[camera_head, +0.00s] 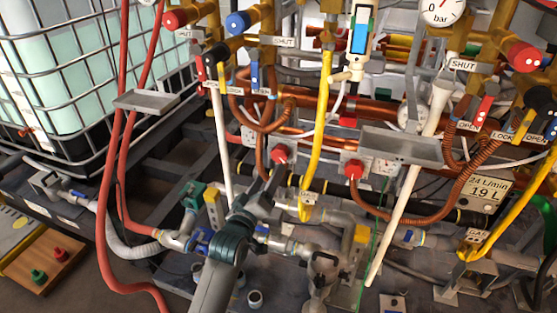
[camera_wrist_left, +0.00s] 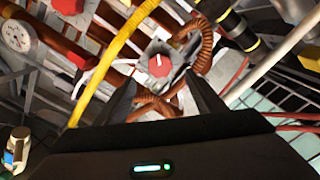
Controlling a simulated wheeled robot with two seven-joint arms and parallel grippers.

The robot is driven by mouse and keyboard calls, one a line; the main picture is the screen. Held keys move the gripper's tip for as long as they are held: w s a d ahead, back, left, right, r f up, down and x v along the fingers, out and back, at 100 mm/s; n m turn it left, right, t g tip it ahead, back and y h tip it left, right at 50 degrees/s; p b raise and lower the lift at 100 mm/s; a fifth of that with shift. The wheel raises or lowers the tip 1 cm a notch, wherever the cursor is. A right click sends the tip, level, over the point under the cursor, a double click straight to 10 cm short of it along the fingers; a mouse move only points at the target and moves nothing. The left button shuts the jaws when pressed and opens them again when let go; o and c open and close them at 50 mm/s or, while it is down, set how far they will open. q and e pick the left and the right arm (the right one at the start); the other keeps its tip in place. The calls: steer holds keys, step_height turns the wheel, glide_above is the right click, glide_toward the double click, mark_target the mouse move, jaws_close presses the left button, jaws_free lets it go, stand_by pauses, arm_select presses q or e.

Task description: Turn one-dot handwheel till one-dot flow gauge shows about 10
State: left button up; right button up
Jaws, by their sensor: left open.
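A red handwheel (camera_head: 174,20) sits at the upper left with a pale mark too small to read surely. Another red handwheel (camera_head: 525,57) at the upper right seems to bear two dots. My left gripper (camera_head: 270,180) is open just below a red knob (camera_head: 280,155) on a grey box. In the left wrist view its fingers (camera_wrist_left: 157,80) stand apart, and a red knob (camera_wrist_left: 158,65) with a white line shows between and beyond them; I see no contact. A display (camera_head: 487,190) reads 24 L/min. I cannot tell which gauge is one-dot. My right gripper is not in view.
A second red knob (camera_head: 353,168) is to the right. A yellow hose (camera_head: 322,110), a white pipe (camera_head: 219,130) and a brown corrugated hose (camera_head: 440,205) crowd the space. A caged tank (camera_head: 70,70) stands left. A grey shelf (camera_head: 400,146) juts out at right.

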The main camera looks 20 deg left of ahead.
mark_target(279, 157)
arm_select(q)
steer(key=w+b, duration=0.1)
steer(key=w, duration=0.9)
steer(key=shift+d, duration=0.15)
steer(key=c, duration=1.1)
